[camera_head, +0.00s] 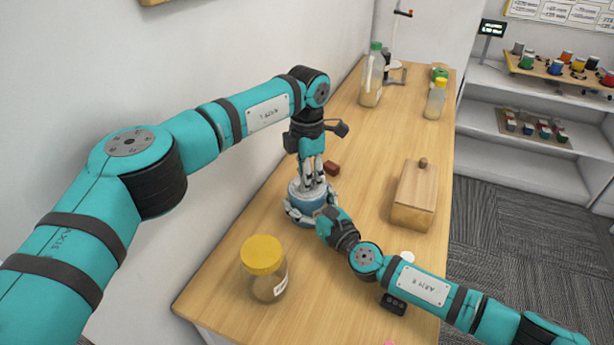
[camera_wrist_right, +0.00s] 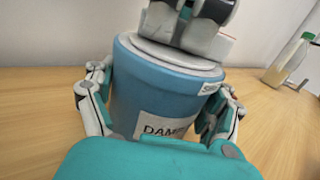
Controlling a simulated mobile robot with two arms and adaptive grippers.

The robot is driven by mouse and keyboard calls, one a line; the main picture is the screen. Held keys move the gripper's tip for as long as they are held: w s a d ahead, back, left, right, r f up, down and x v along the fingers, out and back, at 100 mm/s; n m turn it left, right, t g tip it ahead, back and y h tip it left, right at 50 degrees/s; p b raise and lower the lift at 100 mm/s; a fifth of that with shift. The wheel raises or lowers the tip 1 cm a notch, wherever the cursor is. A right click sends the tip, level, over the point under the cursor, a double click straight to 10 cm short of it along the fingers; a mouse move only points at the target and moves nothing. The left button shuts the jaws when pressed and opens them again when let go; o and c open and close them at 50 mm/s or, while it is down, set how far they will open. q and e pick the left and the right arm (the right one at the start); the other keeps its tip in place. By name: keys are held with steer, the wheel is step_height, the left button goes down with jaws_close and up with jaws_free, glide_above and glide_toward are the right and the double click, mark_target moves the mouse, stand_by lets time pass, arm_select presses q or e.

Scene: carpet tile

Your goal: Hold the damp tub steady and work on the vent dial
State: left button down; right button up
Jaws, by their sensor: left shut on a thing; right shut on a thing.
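The damp tub (camera_head: 304,204) is a blue cylinder with a pale lid, upright on the wooden bench. In the right wrist view the tub (camera_wrist_right: 150,85) shows a partly hidden label reading "DAM" and a small tag near its rim. My right gripper (camera_head: 311,213) is shut around the tub's sides, with one finger on each side in the right wrist view (camera_wrist_right: 162,100). My left gripper (camera_head: 313,178) points down from above and is shut at the centre of the lid (camera_wrist_right: 165,50), on the vent dial. Its fingers hide the dial itself.
A yellow-lidded jar (camera_head: 263,270) stands in front of the tub. A wooden box (camera_head: 414,195) is to the right, and a small brown block (camera_head: 332,168) lies just behind. Bottles (camera_head: 372,80) stand at the far end. A wall borders the bench's left side.

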arm_select(q)
steer(key=shift+n, duration=1.1)
steer(key=c, duration=1.3)
jaws_free()
steer(key=shift+r, duration=0.1)
step_height(320, 180, up, 12)
steer(key=shift+f, duration=0.1)
